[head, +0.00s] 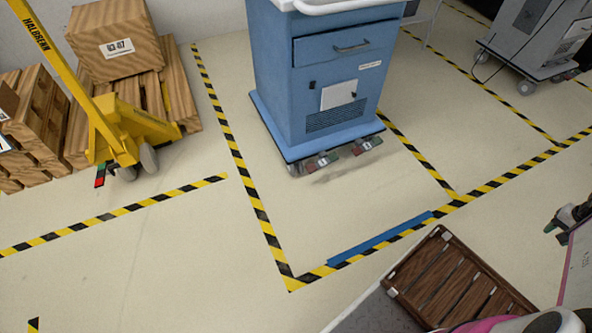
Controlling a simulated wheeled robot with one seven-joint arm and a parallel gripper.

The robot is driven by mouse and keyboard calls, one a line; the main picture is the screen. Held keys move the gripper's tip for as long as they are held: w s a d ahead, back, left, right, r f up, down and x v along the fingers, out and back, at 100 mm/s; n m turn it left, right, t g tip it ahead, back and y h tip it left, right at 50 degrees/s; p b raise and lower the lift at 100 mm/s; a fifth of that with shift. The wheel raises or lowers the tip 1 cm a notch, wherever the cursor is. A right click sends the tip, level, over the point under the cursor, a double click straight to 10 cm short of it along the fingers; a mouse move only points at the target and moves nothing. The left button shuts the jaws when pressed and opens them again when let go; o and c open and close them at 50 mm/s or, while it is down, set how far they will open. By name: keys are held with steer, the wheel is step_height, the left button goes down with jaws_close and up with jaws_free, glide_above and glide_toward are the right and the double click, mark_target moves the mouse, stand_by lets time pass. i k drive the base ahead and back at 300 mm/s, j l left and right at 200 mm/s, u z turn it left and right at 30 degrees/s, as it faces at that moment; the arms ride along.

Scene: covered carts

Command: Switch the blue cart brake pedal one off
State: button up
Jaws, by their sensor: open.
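The blue cart (327,75) stands at the upper middle, upright on casters inside a taped floor bay. It has a drawer with a grey handle, a white paper and a vent on its front. Under its front edge are two small pedal sets with reddish and green pads, a left brake pedal (318,162) and a right brake pedal (364,146). They are too small to tell pressed from raised, or to read their marks.
A yellow pallet jack (121,131) and wooden crates (117,40) stand at left. A grey cart (540,35) is at upper right. A brown slatted wooden thing (455,283) lies at lower right. A blue strip (380,239) lies along the tape. Floor before the blue cart is clear.

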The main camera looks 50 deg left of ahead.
mark_target(332, 157)
steer(key=u, duration=1.9)
steer(key=i+u, duration=0.1)
steer(key=u, duration=0.25)
steer(key=i+l+z, duration=0.25)
steer(key=i+l, duration=0.3)
steer(key=i, duration=0.15)
